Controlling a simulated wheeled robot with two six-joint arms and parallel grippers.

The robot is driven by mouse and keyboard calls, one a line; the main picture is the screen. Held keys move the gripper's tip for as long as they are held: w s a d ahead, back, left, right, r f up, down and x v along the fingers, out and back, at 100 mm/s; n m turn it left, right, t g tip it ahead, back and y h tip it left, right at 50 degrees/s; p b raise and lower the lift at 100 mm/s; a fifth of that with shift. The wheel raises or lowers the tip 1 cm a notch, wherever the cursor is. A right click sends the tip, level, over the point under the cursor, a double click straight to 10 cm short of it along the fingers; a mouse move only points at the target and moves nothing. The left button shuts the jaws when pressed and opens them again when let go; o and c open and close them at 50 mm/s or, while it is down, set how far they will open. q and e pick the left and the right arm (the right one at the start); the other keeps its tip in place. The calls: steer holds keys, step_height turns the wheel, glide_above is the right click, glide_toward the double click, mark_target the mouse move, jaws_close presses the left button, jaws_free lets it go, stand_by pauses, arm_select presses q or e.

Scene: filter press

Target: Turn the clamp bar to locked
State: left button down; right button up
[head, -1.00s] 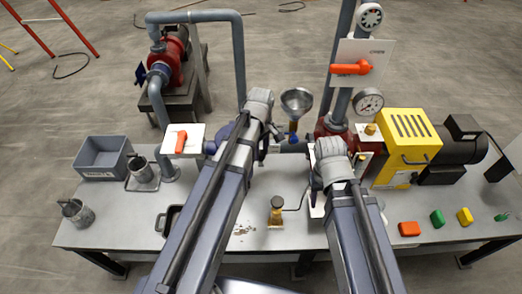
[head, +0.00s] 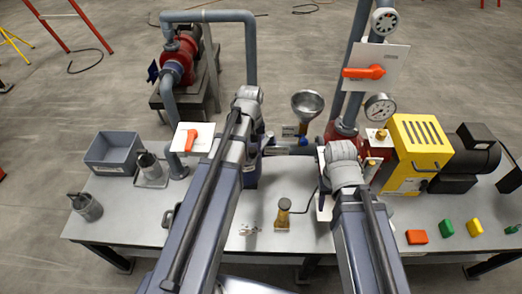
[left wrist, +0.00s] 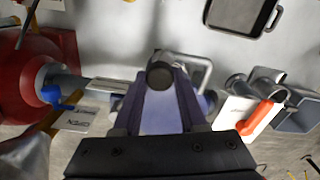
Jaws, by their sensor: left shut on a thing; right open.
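My left gripper (head: 254,168) points down just left of the funnel and pipe in the head view. In the left wrist view its fingers (left wrist: 160,92) are closed on a dark, round-ended bar (left wrist: 160,75), which I take for the clamp bar. Most of the bar is hidden by the fingers. A metal loop (left wrist: 203,70) lies behind them. White label plates (left wrist: 76,118) sit left of the fingers; their text is unreadable, so I cannot tell the bar's position. My right gripper (head: 322,180) is open at the white panel below the red pump; its fingers are mostly hidden.
A steel funnel (head: 308,104) stands right of my left gripper. A blue handle (left wrist: 65,98) sits by the red body (left wrist: 22,85). An orange-handled valve (head: 191,140) is to the left.

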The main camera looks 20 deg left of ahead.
arm_select(q)
steer(key=w+a+m, duration=0.1)
steer(key=a+m, duration=0.1)
steer(key=w+a+m, duration=0.2)
steer(key=a+m, duration=0.1)
steer(key=w+a+m, duration=0.2)
steer(key=m, duration=0.1)
steer(key=shift+w+a, duration=0.15)
steer(key=shift+a, duration=0.1)
steer(key=shift+w+a+m, duration=0.3)
steer(key=shift+w+m, duration=0.3)
steer(key=shift+m, duration=0.05)
steer(key=shift+w+a+m, duration=0.25)
steer(key=shift+w+m, duration=0.35)
steer(key=shift+m, duration=0.1)
steer(key=shift+w+a+m, duration=0.3)
steer(key=shift+w+m, duration=0.3)
steer(key=shift+m, duration=0.05)
steer(key=shift+c, duration=2.2)
jaws_free()
steer(key=shift+r, duration=0.1)
step_height(320, 180, up, 8)
steer(key=p, duration=0.7)
steer(key=shift+f+p, duration=0.2)
steer(key=shift+p, duration=0.2)
